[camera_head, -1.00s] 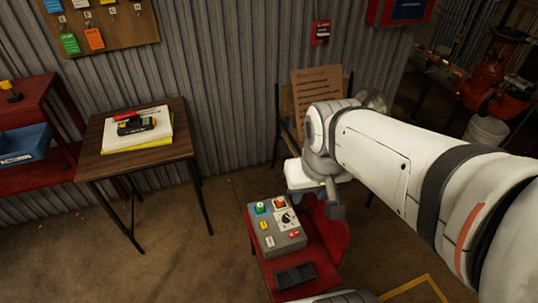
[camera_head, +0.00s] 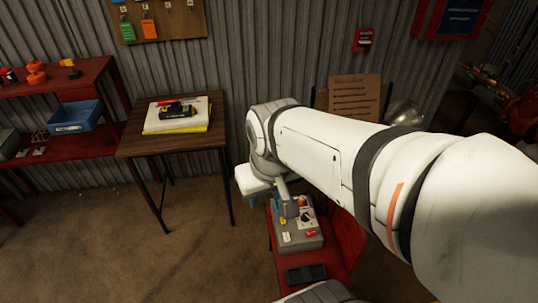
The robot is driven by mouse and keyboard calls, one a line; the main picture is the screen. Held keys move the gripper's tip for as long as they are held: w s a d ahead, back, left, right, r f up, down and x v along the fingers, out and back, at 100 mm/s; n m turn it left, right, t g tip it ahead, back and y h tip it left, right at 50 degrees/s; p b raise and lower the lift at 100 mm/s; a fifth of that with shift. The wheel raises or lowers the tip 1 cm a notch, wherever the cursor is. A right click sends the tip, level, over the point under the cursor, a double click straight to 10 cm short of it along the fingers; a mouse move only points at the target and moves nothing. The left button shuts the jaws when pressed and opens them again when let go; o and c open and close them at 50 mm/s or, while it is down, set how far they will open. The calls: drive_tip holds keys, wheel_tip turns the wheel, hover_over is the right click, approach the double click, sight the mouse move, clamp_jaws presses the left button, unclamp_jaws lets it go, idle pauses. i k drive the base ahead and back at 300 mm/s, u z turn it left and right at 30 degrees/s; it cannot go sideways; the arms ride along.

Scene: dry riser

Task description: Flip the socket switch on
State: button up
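A grey control box (camera_head: 300,238) stands on a red stand at the lower middle. Its top carries a black dial on a white plate (camera_head: 306,216), an orange-red control (camera_head: 303,202) and small white and yellow pieces. I cannot tell which of these, if any, is the socket switch; no socket is clearly recognisable. My gripper (camera_head: 286,205) is at the far left end of my white arm, over the back left part of the box. The arm's end partly covers the box's back controls. I cannot see whether the fingers touch anything or how far apart they are.
A black tray-like piece (camera_head: 306,273) lies in front of the box on the red stand (camera_head: 340,265). A wooden table (camera_head: 135,146) with papers and a yellow-black tool stands left. Red shelves (camera_head: 90,147) hold a blue bin (camera_head: 75,117). A red wall box (camera_head: 363,40) hangs behind.

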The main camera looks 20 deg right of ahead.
sight(309, 233)
drive_tip(key=u, duration=0.05)
drive_tip(key=k, duration=1.8)
drive_tip(key=z, duration=0.45)
drive_tip(key=i, duration=1.7)
drive_tip(key=u, duration=0.3)
drive_tip(key=k, duration=0.3)
drive_tip(key=z, duration=0.35)
